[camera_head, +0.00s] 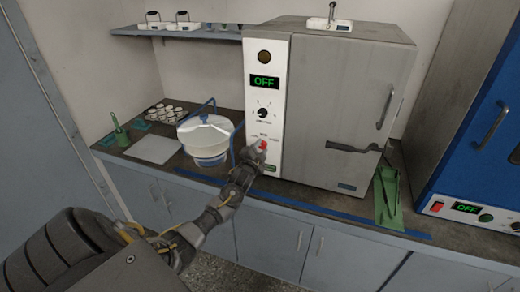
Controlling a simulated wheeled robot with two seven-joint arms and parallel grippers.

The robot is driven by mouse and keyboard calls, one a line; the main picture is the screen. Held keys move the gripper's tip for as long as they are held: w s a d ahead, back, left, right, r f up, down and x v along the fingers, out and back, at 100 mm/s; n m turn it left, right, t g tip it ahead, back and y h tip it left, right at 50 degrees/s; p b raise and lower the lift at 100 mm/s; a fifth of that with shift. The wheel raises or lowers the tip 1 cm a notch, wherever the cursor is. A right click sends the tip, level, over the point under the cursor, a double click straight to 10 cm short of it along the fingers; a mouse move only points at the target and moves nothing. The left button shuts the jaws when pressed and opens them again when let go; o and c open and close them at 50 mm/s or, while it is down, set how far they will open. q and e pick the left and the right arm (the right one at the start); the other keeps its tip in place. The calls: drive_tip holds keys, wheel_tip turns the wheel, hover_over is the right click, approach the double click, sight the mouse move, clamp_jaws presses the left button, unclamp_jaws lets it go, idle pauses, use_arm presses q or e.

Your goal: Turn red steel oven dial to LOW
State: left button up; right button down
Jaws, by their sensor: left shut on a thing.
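The steel oven (340,108) stands on the counter with its door closed. Its white front panel (265,95) carries a display (265,82) reading OFF in green, a black knob (262,113) and, low down, a red dial (263,144). My left gripper (258,150) is at the red dial and shut on it, covering part of the dial. The labels around the dial are too small to read, and its exact setting cannot be told. My right gripper is not in view.
A white lidded vessel with blue handles (207,135) stands just left of the gripper. A green holder (388,200) is right of the oven. A blue oven (475,130) with an OFF display is at far right. A shelf (175,32) hangs at upper left.

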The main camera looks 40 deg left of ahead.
use_arm(q)
drive_tip(key=o, duration=0.9)
drive_tip(key=shift+c, duration=0.2)
drive_tip(key=shift+o, duration=0.5)
drive_tip(key=b+v, duration=0.2)
drive_tip(key=v, duration=0.9)
drive_tip(key=shift+w, duration=0.1)
